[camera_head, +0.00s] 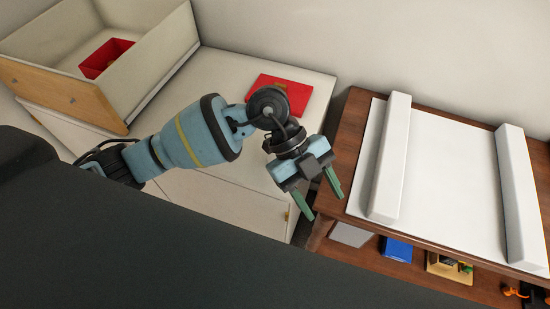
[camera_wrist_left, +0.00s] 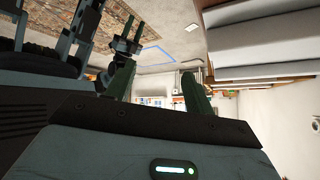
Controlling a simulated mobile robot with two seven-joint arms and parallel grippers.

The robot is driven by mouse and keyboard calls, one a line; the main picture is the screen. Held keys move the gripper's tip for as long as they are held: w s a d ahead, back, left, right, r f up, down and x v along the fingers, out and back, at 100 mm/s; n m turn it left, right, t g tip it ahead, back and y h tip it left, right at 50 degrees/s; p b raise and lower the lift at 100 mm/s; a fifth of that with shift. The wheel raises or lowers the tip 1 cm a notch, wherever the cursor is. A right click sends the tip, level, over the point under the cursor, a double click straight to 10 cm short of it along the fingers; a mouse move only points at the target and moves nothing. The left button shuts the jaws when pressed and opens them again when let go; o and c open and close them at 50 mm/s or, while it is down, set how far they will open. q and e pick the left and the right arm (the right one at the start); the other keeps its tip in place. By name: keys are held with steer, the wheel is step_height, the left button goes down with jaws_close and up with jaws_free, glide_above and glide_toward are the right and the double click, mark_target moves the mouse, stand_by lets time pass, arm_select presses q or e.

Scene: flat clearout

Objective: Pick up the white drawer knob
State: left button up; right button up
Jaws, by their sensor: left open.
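I cannot make out a white drawer knob in either view. My left gripper (camera_head: 323,205) is open and empty, with its two green fingers apart above the gap between the white cabinet (camera_head: 222,78) and the brown wooden table (camera_head: 350,108). Its fingers also show in the left wrist view (camera_wrist_left: 160,88), with nothing between them. Dark arm parts, likely my right arm with its gripper (camera_wrist_left: 127,45), show at the upper left there; its jaw state is unclear.
An open drawer or box (camera_head: 50,91) with a red container (camera_head: 105,59) stands at the upper left. A red flat item (camera_head: 279,93) lies on the cabinet. The table bears a white sheet (camera_head: 450,165) and two white bars. A blue item (camera_head: 396,249) sits on the lower shelf.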

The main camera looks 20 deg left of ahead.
mark_target(273, 157)
arm_select(q)
steer(key=w+a+t+y, duration=0.1)
steer(key=w+a, duration=0.1)
steer(key=w+a+n+y, duration=0.1)
steer(key=a+y, duration=0.1)
steer(key=w+a+t+y, duration=0.1)
steer(key=w+a, duration=0.1)
steer(key=shift+w+a+f+n+t+y, duration=0.2)
steer(key=shift+w+f+n+t+y, duration=0.1)
steer(key=shift+n, duration=0.1)
steer(key=w+a+n+y, duration=0.1)
steer(key=a, duration=0.1)
steer(key=w+a+r+t+y, duration=0.1)
steer(key=w+a, duration=0.1)
steer(key=w+a+r+n+t+y+b, duration=0.1)
steer(key=a, duration=0.1)
steer(key=shift+w+a+r+n+y, duration=0.1)
steer(key=shift+w+r+n+y, duration=0.05)
steer(key=shift+w+n+y, duration=0.2)
steer(key=shift+s+a+f, duration=0.1)
steer(key=shift+f, duration=1.9)
steer(key=shift+s+f, duration=0.1)
steer(key=shift+f, duration=1.85)
steer(key=shift+c, duration=0.4)
steer(key=c, duration=1)
